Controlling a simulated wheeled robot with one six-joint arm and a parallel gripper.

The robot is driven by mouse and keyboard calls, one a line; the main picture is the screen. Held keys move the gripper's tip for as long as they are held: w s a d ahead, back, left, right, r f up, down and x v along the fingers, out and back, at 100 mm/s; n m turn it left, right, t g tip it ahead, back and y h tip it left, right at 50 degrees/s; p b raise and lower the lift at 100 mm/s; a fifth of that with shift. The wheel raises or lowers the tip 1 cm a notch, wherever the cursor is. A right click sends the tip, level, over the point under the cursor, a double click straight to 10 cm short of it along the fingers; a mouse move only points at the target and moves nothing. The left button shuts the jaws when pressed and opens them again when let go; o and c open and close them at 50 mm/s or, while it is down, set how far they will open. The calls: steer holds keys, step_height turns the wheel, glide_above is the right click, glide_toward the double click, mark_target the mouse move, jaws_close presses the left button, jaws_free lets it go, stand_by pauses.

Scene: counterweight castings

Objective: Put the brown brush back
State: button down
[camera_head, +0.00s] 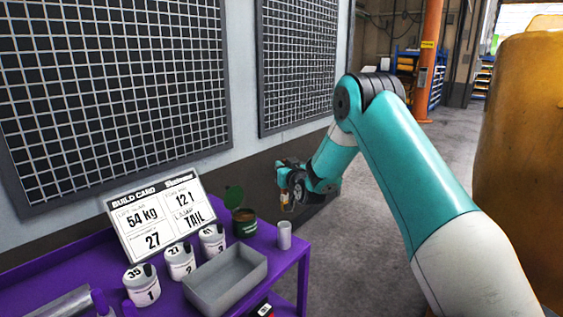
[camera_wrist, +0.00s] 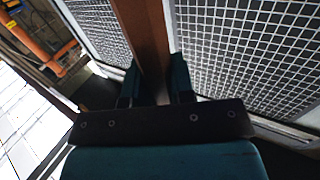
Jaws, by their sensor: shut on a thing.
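The brown brush (camera_wrist: 143,30) shows in the wrist view as a brown, flat-looking length between the two fingers, running out of the top of the picture. My gripper (camera_wrist: 155,80) is shut on it. In the head view my gripper (camera_head: 287,190) is in the air beyond the right end of the purple table, above a small grey cup (camera_head: 284,236). There the brush is only a small brownish and pale piece below the jaws. The cup stands upright near the table's right edge. Its inside is too small to make out.
The purple table (camera_head: 290,258) bears a grey tray (camera_head: 225,283), several numbered white pots (camera_head: 142,289), a dark green tin (camera_head: 245,222) with a raised green lid, and a build card (camera_head: 160,215). Mesh panels (camera_head: 110,80) stand behind. A large yellow-brown body (camera_head: 525,150) is at right.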

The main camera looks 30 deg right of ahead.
steer(key=shift+f+b, duration=0.1)
steer(key=shift+b, duration=0.45)
steer(key=shift+s+f+b, duration=0.1)
steer(key=shift+f+b, duration=0.2)
step_height(320, 180, down, 12)
steer(key=b, duration=1.2)
steer(key=shift+f+b, duration=0.15)
steer(key=shift+b, duration=0.2)
steer(key=shift+f+b, duration=0.95)
steer(key=shift+b, duration=0.1)
steer(key=c, duration=0.9)
jaws_free()
steer(key=s+a+b, duration=0.3)
steer(key=s+b, duration=0.6)
steer(key=s, duration=0.8)
